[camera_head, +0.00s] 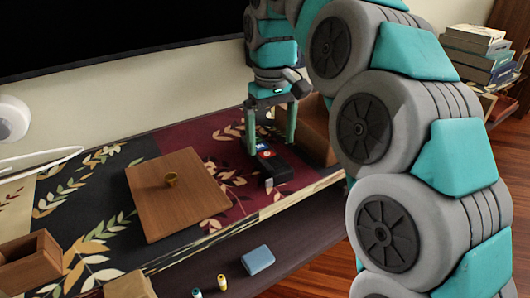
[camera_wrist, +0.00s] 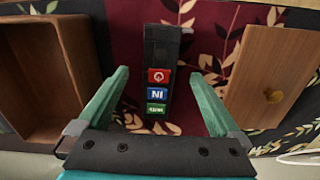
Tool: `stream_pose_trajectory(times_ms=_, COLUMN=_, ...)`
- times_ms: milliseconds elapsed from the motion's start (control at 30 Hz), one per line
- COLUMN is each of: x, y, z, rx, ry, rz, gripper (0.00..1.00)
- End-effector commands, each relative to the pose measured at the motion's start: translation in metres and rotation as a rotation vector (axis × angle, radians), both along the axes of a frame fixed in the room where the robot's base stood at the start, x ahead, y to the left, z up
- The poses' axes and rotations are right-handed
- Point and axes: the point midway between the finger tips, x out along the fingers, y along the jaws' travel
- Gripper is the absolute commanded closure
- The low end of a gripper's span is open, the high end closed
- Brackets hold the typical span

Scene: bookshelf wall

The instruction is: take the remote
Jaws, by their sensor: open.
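The remote looks like the black, slim device with red, blue and green labelled buttons (camera_wrist: 158,50) in the wrist view. In the head view it shows as a dark shape (camera_head: 277,166) lying on the patterned cloth. My gripper (camera_head: 270,148) is open and points down over the remote. In the wrist view the fingers (camera_wrist: 160,76) stand apart, one on each side of the remote, with a gap to it on both sides. The head view does not show clearly how high the fingertips are above the cloth.
An open wooden box (camera_wrist: 75,50) stands on one side of the remote, and a wooden board with a small knob (camera_wrist: 272,78) on the other. A blue block (camera_head: 258,260) and small bottles (camera_head: 222,283) lie on the lower surface. A dark screen (camera_head: 110,30) is behind.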

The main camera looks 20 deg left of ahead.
Motion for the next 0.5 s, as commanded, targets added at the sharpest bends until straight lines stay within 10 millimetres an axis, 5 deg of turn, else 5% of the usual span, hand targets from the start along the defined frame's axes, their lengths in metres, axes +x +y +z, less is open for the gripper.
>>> stream_pose_trajectory(times_ms=500, x=-0.001, y=-0.001, z=-0.044, rx=-0.001, ry=0.004, rz=0.002, gripper=0.00)
